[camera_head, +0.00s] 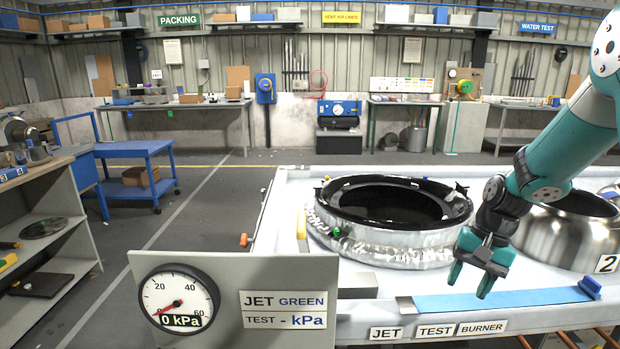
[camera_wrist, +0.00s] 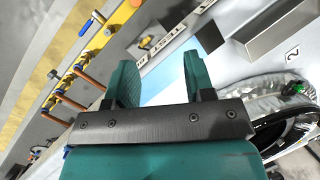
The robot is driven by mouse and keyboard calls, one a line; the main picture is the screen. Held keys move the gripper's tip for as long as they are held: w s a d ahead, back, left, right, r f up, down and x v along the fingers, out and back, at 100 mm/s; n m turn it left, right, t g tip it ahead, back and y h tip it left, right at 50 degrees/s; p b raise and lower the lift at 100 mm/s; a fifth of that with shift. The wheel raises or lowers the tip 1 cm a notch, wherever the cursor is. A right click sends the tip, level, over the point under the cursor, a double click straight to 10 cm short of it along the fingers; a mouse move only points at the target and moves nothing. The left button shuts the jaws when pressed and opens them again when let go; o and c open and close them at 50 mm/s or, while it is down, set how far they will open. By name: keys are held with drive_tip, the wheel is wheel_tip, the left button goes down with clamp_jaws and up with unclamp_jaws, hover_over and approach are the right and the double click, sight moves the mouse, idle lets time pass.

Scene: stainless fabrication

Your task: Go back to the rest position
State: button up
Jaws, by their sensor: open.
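My gripper (camera_head: 480,268) is open and empty. In the head view it hangs above the front part of the white bench (camera_head: 385,290), over a blue strip (camera_head: 520,299). It is in front of a large shiny metal ring (camera_head: 385,252) with a dark inside. In the wrist view the two teal fingers of my gripper (camera_wrist: 160,82) are spread apart with nothing between them. My teal arm comes in from the upper right of the head view.
A steel vessel (camera_head: 570,238) stands right of the ring, partly behind my arm. A gauge panel (camera_head: 235,300) reading 0 kPa stands at the bench's front left. A blue cart (camera_head: 135,150) is far left. The grey floor (camera_head: 215,215) between is clear. Copper pipes (camera_wrist: 72,102) show in the wrist view.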

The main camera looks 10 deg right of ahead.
drive_tip(key=s+a+r+n+p, duration=0.1)
drive_tip(key=s+a+r+n, duration=0.25)
drive_tip(key=a+r, duration=0.4)
drive_tip(key=s+a+r+n+p, duration=0.15)
drive_tip(key=a+r+n, duration=0.3)
drive_tip(key=a, duration=0.55)
drive_tip(key=s+a+r+n, duration=0.2)
drive_tip(key=s+a+n, duration=0.2)
drive_tip(key=s, duration=0.2)
drive_tip(key=s+a+r+n, duration=0.2)
drive_tip(key=s+a+n, duration=0.1)
drive_tip(key=s+a, duration=0.2)
drive_tip(key=shift+s+a+r+n+t+y+p, duration=0.3)
drive_tip(key=shift+s+n+p, duration=0.1)
drive_tip(key=shift+s, duration=0.35)
